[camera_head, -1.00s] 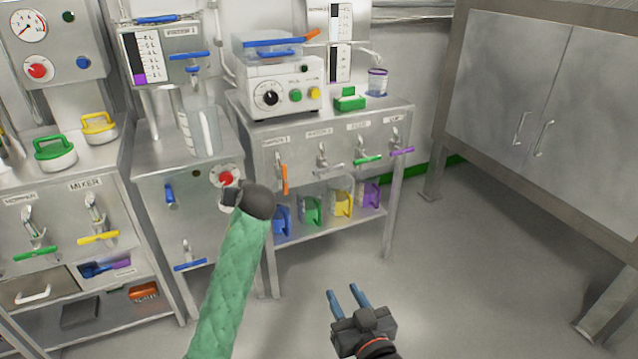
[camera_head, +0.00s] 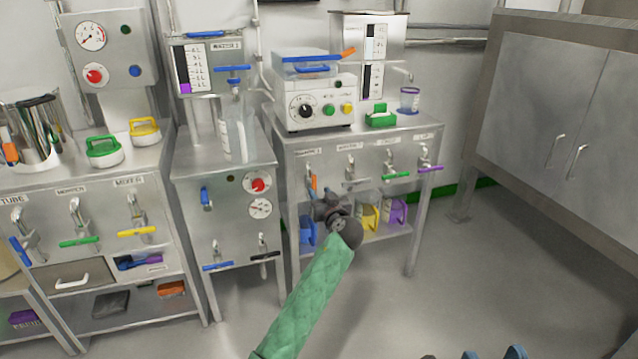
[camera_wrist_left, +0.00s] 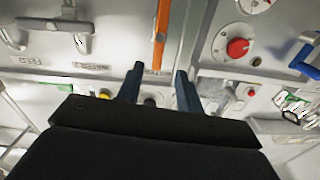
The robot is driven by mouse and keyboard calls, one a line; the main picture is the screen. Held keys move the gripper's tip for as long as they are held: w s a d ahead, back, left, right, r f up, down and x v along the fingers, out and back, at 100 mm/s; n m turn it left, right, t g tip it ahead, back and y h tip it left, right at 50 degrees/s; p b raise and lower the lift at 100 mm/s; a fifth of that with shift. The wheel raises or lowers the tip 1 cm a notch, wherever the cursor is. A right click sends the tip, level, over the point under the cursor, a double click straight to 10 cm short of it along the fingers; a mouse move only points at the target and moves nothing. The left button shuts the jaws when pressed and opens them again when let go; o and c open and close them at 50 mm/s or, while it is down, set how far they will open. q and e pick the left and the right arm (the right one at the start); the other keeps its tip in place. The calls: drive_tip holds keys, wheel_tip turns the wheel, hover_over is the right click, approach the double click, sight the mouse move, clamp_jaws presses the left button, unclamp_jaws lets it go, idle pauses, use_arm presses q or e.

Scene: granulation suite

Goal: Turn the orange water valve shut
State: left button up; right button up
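The orange valve handle (camera_head: 313,184) hangs near-vertical on the front of the middle bench, under the leftmost tap. The left wrist view shows it as an upright orange bar (camera_wrist_left: 160,36), its near end in line with the gap between my left fingers. My left gripper (camera_head: 328,206) is just below the handle in the head view, partly hidden by my green-sleeved arm. In the left wrist view its fingers (camera_wrist_left: 160,72) are apart with nothing clamped; I cannot tell whether the handle lies between them. My right gripper (camera_head: 492,354) shows only two separated blue fingertips at the bottom edge.
Other taps have green (camera_head: 396,175) and purple (camera_head: 431,169) handles to the right. Blue and yellow (camera_head: 367,216) jugs stand on the shelf below, close to my left gripper. A panel with a red knob (camera_head: 258,185) is at left. Floor on the right is clear.

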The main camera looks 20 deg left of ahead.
sight(315, 182)
use_arm(q)
drive_tip(key=shift+n, duration=0.5)
drive_tip(key=shift+b+x, duration=0.35)
drive_tip(key=shift+x, duration=3.55)
drive_tip(key=shift+w+d, duration=0.1)
drive_tip(key=shift+d, duration=0.05)
clamp_jaws()
